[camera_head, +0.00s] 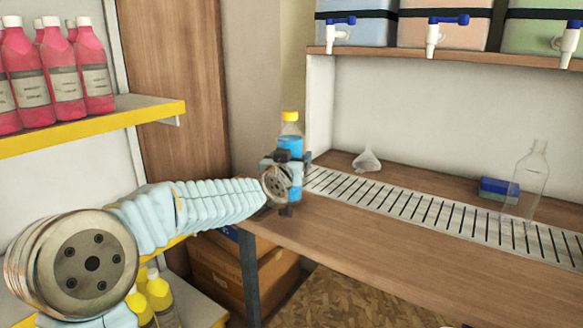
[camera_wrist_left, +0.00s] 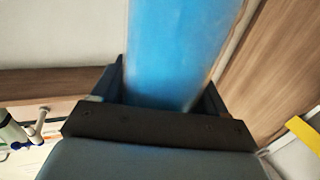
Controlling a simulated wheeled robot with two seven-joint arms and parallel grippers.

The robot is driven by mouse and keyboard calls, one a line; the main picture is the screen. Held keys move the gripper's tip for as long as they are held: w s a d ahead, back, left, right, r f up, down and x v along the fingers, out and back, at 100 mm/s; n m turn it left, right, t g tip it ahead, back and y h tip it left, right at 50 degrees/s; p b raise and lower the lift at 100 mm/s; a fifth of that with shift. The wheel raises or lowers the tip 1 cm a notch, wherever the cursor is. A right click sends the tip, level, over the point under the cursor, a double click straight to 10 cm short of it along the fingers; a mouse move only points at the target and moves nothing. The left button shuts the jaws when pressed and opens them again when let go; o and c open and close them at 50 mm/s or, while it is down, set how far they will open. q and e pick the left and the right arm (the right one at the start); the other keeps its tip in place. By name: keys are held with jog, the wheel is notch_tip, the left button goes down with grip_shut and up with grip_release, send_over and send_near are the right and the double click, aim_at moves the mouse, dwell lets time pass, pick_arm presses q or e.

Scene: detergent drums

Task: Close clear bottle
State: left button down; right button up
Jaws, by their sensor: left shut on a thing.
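A clear bottle with blue liquid (camera_head: 291,146) and a yellow cap (camera_head: 290,116) stands upright at the left end of the wooden counter. My left gripper (camera_head: 288,175) is shut around its body. In the left wrist view the blue bottle body (camera_wrist_left: 178,50) fills the space between the fingers (camera_wrist_left: 160,95); its top is out of that view. A second clear bottle (camera_head: 530,180), empty and with no coloured cap visible, stands on the right of the counter. My right gripper is not in view.
A clear funnel (camera_head: 367,160) lies at the back of the counter (camera_head: 400,255). A blue sponge-like block (camera_head: 497,190) sits beside the empty bottle. A slotted drain strip (camera_head: 400,203) crosses the counter. Drums with taps (camera_head: 445,25) stand above; pink bottles (camera_head: 62,75) fill the left shelf.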

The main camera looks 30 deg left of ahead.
pick_arm(q)
jog(key=shift+f, duration=0.65)
jog(key=shift+f, duration=0.1)
grip_release()
jog(key=shift+s, duration=0.15)
jog(key=b+v, duration=0.1)
jog(key=v, duration=1.1)
jog(key=shift+d, duration=0.1)
